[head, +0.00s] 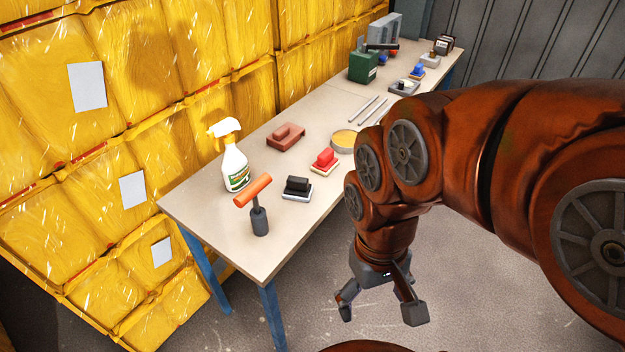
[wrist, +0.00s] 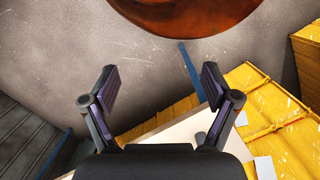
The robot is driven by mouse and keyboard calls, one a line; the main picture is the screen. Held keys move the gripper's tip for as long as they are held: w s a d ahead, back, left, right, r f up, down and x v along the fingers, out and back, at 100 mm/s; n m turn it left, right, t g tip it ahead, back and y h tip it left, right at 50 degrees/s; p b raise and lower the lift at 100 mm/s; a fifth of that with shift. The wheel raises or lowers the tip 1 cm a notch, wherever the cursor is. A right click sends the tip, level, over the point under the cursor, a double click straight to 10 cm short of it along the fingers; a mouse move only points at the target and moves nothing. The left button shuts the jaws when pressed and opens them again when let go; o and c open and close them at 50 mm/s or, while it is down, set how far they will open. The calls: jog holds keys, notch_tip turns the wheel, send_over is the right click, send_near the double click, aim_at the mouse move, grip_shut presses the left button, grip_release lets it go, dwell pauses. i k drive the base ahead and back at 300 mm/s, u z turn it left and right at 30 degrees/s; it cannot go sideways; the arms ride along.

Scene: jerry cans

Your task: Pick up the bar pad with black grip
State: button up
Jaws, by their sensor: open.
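The bar pad with black grip (head: 297,188) lies on the near part of the table (head: 208,218) in the head view. It has a black handle on a pale base. My gripper (head: 379,312) is open and empty, over the floor to the right of the table's near end and apart from the pad. The pad cannot be made out there.
Around the pad stand an orange-headed mallet (head: 254,194), a spray bottle (head: 233,160), a red-gripped pad (head: 325,160), a brown block with a handle (head: 286,136) and a round yellow tin (head: 343,141). Floor in front is clear.

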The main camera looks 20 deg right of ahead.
aim_at(298, 189)
jog(key=u, duration=3.6)
jog(key=k, duration=1.3)
jog(key=z, duration=1.15)
